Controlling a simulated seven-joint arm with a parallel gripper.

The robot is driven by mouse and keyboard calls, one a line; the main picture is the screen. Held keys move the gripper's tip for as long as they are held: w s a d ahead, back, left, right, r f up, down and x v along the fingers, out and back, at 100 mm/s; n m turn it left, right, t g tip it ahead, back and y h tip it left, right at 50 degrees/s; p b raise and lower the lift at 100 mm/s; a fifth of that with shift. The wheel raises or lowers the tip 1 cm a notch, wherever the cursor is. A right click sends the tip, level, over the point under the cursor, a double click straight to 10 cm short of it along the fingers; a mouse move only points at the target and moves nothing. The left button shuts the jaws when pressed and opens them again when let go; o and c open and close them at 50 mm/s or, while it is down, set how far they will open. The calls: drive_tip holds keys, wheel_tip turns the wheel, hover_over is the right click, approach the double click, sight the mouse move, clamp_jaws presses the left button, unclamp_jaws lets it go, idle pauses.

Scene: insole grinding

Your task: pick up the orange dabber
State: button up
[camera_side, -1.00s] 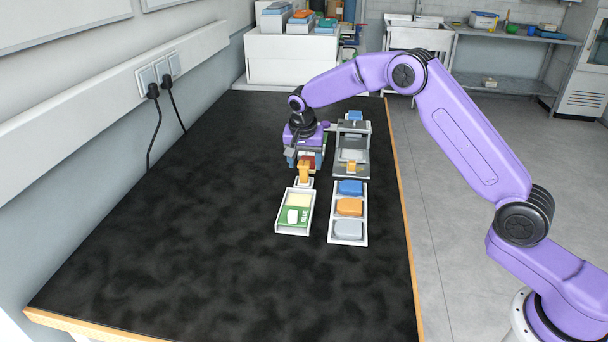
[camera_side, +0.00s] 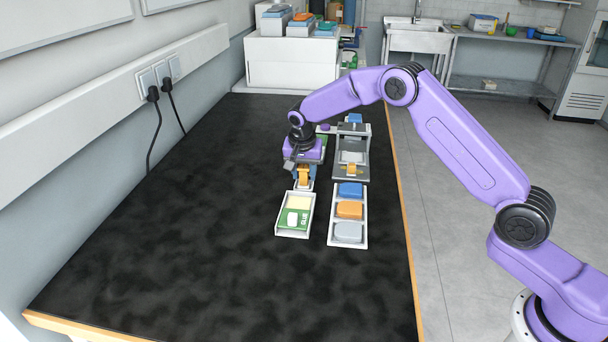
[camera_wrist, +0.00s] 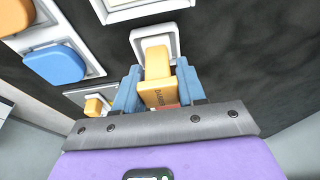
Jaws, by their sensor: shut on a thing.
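The orange dabber (camera_side: 304,173) stands upright at its small white holder (camera_side: 304,186), just behind the glue tray. In the wrist view the dabber (camera_wrist: 157,80) is a yellow-orange block with dark lettering, and its far end meets the square white holder (camera_wrist: 140,35). My gripper (camera_side: 303,168) is over the dabber, pointing down. In the wrist view its two blue fingers (camera_wrist: 157,90) stand on either side of the dabber and are shut on it. I cannot tell whether the dabber is lifted clear of the holder.
A white tray with a green glue label (camera_side: 294,217) lies just in front. To its right a white tray (camera_side: 332,238) holds blue, orange and grey pads. A grey fixture (camera_side: 352,128) with a smaller orange-handled part stands behind that. The black table is clear at left and front.

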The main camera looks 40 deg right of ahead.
drive_tip(key=shift+r, duration=0.15)
drive_tip(key=shift+r, duration=0.2)
drive_tip(key=v, duration=0.3)
drive_tip(key=shift+w+d+r, duration=0.1)
drive_tip(key=shift+d, duration=0.25)
drive_tip(key=s+r, duration=0.9)
drive_tip(key=s, duration=0.4)
drive_tip(key=w+a+f, duration=0.5)
drive_tip(key=w+a, duration=0.1)
drive_tip(key=w, duration=0.1)
drive_tip(key=shift+w+a+f, duration=0.1)
drive_tip(key=shift+w+f, duration=0.05)
drive_tip(key=shift+f, duration=2.65)
drive_tip(key=shift+f, duration=0.65)
